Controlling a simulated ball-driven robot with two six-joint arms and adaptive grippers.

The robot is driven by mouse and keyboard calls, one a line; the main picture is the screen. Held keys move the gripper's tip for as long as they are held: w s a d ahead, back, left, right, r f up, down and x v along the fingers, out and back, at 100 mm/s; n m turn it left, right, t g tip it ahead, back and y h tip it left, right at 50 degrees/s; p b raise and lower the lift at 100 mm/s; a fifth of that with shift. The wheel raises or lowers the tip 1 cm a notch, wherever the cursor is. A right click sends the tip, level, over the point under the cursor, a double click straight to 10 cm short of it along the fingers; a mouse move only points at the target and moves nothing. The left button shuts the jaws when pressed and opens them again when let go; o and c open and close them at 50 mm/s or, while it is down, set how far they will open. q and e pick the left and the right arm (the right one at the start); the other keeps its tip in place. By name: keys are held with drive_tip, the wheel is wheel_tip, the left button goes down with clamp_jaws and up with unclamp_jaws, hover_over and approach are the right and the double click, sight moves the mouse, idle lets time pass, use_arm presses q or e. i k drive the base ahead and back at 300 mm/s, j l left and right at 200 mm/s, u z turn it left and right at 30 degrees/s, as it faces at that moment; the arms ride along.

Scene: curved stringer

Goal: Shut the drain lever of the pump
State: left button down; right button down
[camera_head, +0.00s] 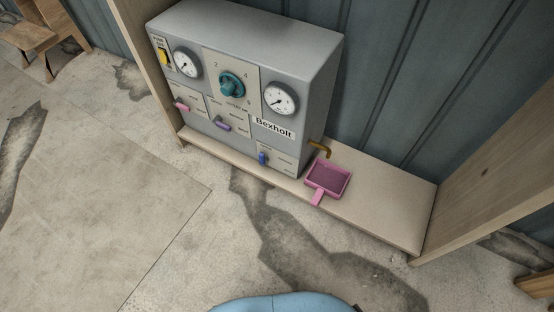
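The pump is a grey box (248,45) marked "Bexholt", standing on a low wooden shelf. Its front has three small levers: a pink one (181,106) at left, a purple one (222,125) in the middle and a blue one (262,158) at lower right. The pink and purple levers lie roughly sideways; the blue one stands roughly upright. Their labels are too small to read, so I cannot tell which is the drain lever. A brass spout (320,147) sticks out at the right side. Neither of my grippers is in view.
A pink tray (316,198) with a handle sits below the spout on the shelf (384,213). The front also has a teal knob (231,84), two gauges and a yellow switch (163,57). Wooden uprights flank the pump. The cracked floor in front is clear.

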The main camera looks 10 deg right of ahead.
sight(263, 160)
drive_tip(key=j+z, duration=0.1)
drive_tip(key=j, duration=1.9)
